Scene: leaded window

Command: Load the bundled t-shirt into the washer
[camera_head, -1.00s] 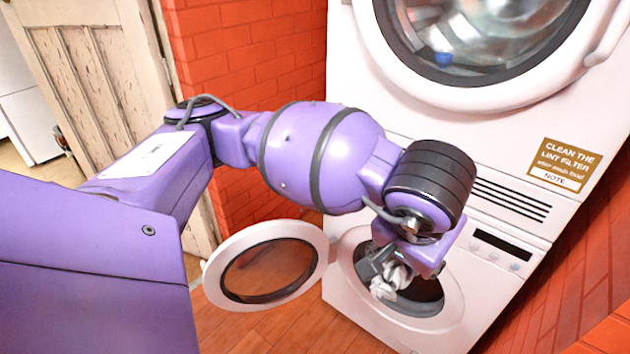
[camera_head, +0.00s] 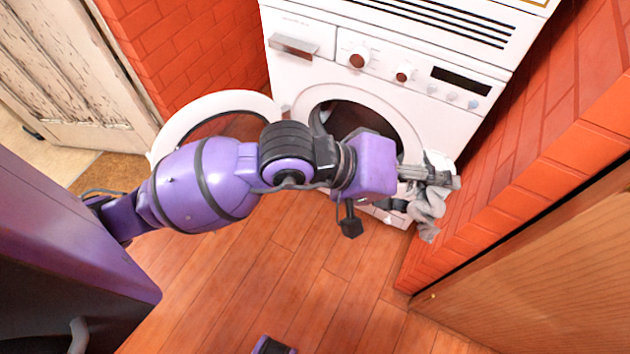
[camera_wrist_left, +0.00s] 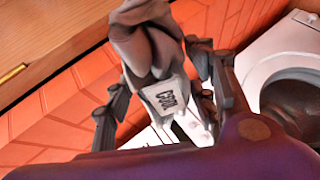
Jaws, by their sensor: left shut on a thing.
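The bundled t-shirt (camera_head: 430,212) is grey-white and crumpled. My left gripper (camera_head: 438,180) is shut on it and holds it off the floor, in front of the washer's right side near the brick wall. In the left wrist view the grey t-shirt (camera_wrist_left: 145,45) sits between the fingers of my left gripper (camera_wrist_left: 160,80). The white washer (camera_head: 318,75) has its round door (camera_head: 183,112) swung open to the left. Its dark drum opening (camera_head: 355,118) is partly hidden by my left arm and lies left of the shirt. My right gripper is not in view.
A red brick wall (camera_head: 545,140) rises close to the right of the shirt, with a wooden surface (camera_head: 560,265) below it. Another appliance (camera_head: 480,12) stands on top of the washer. The wooden floor (camera_head: 250,270) in front is largely clear.

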